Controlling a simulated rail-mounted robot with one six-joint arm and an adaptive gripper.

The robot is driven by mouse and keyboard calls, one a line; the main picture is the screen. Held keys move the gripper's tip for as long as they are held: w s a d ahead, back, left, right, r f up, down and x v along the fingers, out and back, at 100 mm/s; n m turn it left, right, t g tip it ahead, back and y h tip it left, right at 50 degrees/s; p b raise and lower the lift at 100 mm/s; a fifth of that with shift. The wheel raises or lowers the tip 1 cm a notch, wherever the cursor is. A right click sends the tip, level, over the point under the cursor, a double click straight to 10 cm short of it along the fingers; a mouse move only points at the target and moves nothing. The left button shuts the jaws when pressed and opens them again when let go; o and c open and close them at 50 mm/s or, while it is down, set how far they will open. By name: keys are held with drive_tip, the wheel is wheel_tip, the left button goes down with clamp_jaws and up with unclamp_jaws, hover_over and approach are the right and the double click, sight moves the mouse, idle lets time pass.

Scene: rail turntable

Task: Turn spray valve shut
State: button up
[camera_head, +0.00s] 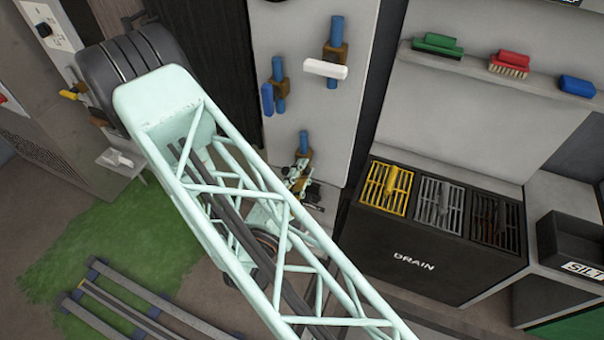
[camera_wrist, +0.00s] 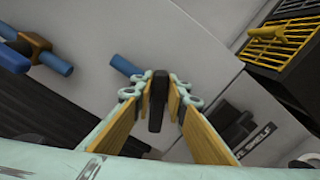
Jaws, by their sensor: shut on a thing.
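A pale panel (camera_head: 300,30) carries three valves on blue pipe stubs with brass bodies. The upper right valve has a white handle (camera_head: 326,69) lying across its pipe. The left valve has a blue handle (camera_head: 267,99) lying roughly along its pipe. The lowest valve has a blue stub (camera_head: 303,142); my gripper (camera_head: 300,178) is at it and hides most of it. In the wrist view, my gripper (camera_wrist: 158,92) has a dark handle (camera_wrist: 157,112) between its yellow pads and is shut on it. I cannot read which valve is labelled spray.
A black drain cabinet (camera_head: 412,258) with yellow, grey and brown grates stands right of the panel. A shelf (camera_head: 480,70) above it holds several brushes. A silt bin (camera_head: 575,240) is at far right. Rails (camera_head: 135,300) lie on the floor at lower left.

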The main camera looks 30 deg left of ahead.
drive_tip(key=m+b, duration=0.1)
drive_tip(key=b, duration=0.1)
drive_tip(key=f+m+b, duration=0.1)
drive_tip(key=m+b, duration=0.1)
drive_tip(key=shift+d+f+m, duration=0.1)
drive_tip(key=shift+m, duration=0.2)
drive_tip(key=shift+f+m+b, duration=0.1)
drive_tip(key=shift+m+b, duration=0.8)
drive_tip(key=shift+b, duration=0.15)
drive_tip(key=o, duration=0.8)
drive_tip(key=shift+s, duration=0.2)
drive_tip(key=shift+s+d, duration=0.35)
drive_tip(key=shift+s, duration=1.55)
drive_tip(key=shift+s+d, duration=0.3)
drive_tip(key=shift+s, duration=1.6)
drive_tip(key=shift+s+d, duration=0.35)
drive_tip(key=shift+s, duration=1.55)
